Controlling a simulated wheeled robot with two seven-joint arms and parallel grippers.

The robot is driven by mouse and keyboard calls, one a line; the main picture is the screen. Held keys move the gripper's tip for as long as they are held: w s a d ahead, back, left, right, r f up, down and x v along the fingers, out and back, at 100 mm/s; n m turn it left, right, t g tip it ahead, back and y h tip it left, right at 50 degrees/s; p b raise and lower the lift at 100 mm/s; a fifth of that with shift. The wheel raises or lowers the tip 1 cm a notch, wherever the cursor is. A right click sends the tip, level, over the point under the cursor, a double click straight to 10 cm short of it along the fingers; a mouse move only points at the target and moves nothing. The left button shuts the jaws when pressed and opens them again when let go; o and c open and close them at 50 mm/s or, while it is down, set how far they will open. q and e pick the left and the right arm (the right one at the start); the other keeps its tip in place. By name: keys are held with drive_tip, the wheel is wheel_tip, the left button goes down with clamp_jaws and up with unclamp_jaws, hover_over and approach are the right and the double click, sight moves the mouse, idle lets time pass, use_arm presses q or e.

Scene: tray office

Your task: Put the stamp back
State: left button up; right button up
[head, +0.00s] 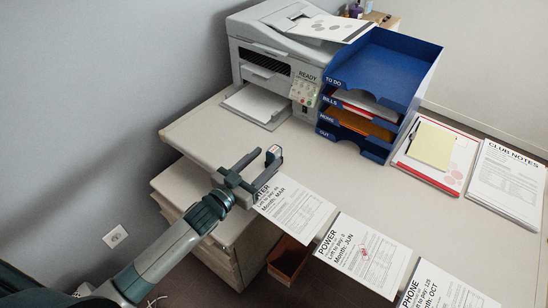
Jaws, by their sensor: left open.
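My left gripper (257,166) comes in from the left and is open, over the front left part of the desk, above the top corner of a bill sheet (296,211) marked "Month: MAR". The gripper hides part of that sheet's heading. To its right lies the POWER sheet (352,262), which carries a small red mark. The PHONE sheet (440,291) is cut off by the lower edge. My right gripper is not in view.
A printer (270,62) and a blue letter tray stack (385,68) stand at the back of the desk (205,135). A brown bin (288,262) is below. The desk's middle is clear.

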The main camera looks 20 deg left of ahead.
sight(269, 157)
use_arm(q)
drive_tip(key=shift+w+d, duration=0.15)
drive_tip(key=shift+w, duration=0.2)
drive_tip(key=x, duration=0.3)
drive_tip(key=shift+d+p, duration=0.1)
drive_tip(key=shift+p, duration=0.25)
drive_tip(key=shift+w+d, duration=0.1)
drive_tip(key=shift+w, duration=0.25)
drive_tip(key=shift+w+d, duration=0.1)
drive_tip(key=shift+w, duration=0.15)
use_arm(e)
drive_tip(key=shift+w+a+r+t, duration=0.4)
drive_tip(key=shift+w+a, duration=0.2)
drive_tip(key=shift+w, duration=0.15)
use_arm(q)
drive_tip(key=shift+c, duration=0.4)
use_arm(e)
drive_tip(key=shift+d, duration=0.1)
